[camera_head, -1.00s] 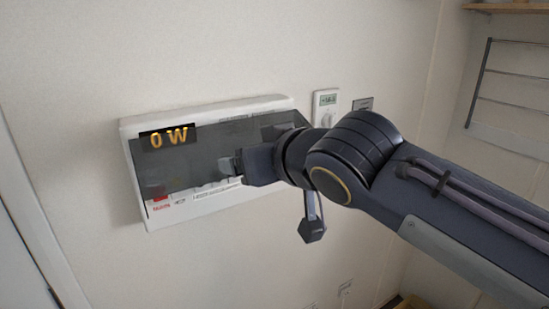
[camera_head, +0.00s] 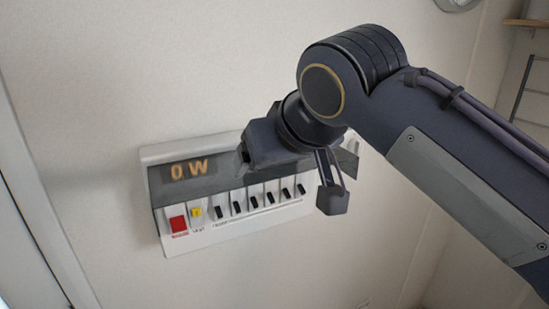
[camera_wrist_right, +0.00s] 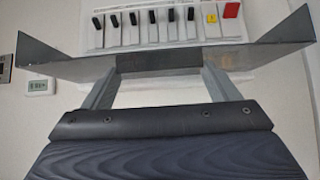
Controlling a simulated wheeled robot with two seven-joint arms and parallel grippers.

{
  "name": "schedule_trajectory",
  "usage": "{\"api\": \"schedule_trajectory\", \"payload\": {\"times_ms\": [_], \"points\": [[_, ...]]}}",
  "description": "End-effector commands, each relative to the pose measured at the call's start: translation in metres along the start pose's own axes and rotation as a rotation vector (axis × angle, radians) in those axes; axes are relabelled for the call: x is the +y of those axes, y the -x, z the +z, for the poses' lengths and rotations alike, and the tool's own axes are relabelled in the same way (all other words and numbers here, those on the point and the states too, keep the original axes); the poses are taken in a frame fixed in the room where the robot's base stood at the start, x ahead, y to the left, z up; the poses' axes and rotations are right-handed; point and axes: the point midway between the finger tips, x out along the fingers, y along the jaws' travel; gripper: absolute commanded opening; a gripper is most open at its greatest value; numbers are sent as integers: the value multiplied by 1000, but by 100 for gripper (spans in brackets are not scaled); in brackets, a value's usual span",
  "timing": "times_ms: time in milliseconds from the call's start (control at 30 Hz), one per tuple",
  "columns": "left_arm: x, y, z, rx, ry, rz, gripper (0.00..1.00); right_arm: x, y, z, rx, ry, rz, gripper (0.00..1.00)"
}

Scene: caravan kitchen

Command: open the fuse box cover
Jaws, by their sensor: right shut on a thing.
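The fuse box (camera_head: 240,224) is mounted on the wall, its white body showing below a dark see-through cover (camera_head: 226,178). The cover is swung up, and the switches below it are bare. In the right wrist view the cover (camera_wrist_right: 195,60) spans the picture as a grey tilted panel with upturned ends. My right gripper (camera_head: 246,157) is at the cover, hiding its right part in the head view. In the wrist view its two fingers (camera_wrist_right: 160,92) reach the cover, and it is shut on it. My left gripper is not in view.
A red switch (camera_head: 178,222), a yellow switch (camera_head: 197,212) and several black switches (camera_head: 253,200) line the box front. An "0 W" readout (camera_head: 188,170) shows at upper left. A small wall display (camera_wrist_right: 38,87) is beside the box. The wall below is clear.

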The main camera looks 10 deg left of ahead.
Motion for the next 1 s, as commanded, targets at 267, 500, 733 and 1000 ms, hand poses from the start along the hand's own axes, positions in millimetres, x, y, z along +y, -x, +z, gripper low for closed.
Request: {"api": "schedule_trajectory", "payload": {"times_ms": [267,500,733,1000], "points": [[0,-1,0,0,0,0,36,0,-6,4,-16,2,3,92],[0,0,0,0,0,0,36,0,-3,2,-9,1,1,100],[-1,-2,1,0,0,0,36,-1,15,2,-3,1,0,100],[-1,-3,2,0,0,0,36,0,60,1,-6,1,0,100]]}}
